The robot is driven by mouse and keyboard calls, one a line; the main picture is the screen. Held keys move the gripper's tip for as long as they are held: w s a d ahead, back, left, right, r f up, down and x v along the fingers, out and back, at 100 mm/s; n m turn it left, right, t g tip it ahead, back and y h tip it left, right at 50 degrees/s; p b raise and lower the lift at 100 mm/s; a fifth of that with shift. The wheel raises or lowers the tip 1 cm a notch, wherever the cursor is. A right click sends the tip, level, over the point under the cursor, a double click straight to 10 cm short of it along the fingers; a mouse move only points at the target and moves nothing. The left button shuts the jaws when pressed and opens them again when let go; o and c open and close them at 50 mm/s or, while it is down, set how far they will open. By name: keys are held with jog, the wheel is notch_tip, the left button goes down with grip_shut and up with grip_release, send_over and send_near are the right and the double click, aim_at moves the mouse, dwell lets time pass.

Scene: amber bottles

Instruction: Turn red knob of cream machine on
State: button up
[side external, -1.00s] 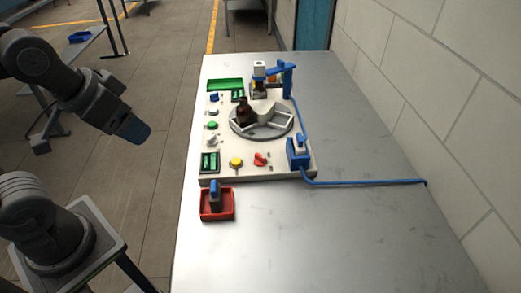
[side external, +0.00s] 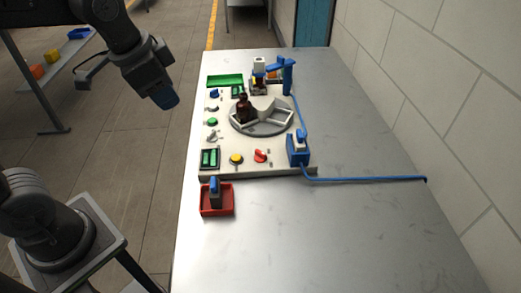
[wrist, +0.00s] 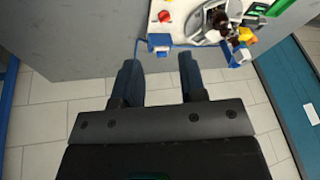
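The cream machine (side external: 222,147) lies on the metal table, a flat panel with buttons, switches and a round turntable. The red knob (side external: 261,156) is near its front edge, right of the yellow button. It also shows at the top of the wrist view (wrist: 164,16), where the machine (wrist: 183,9) is partly cut off. My gripper (side external: 166,99) hangs left of the machine, above the floor beside the table, well apart from the knob. In the wrist view its two blue fingers (wrist: 159,68) are spread with nothing between them.
A brown bottle (side external: 244,110) stands on the turntable (side external: 240,128). A blue device (side external: 299,152) with a blue cable stands at the machine's right edge. A red tray (side external: 217,213) sits in front, holding a dark, blue-topped item.

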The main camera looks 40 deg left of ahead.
jog(key=w+d+f+m+g, duration=0.2)
jog(key=w+f+m, duration=0.2)
jog(key=w+m, duration=0.55)
jog(key=m+g, duration=0.2)
jog(key=m, duration=0.2)
send_over(260, 152)
notch_tip(260, 152, down, 10)
jog(key=shift+n, duration=0.25)
notch_tip(260, 152, down, 14)
jog(key=shift+r, duration=0.15)
grip_shut()
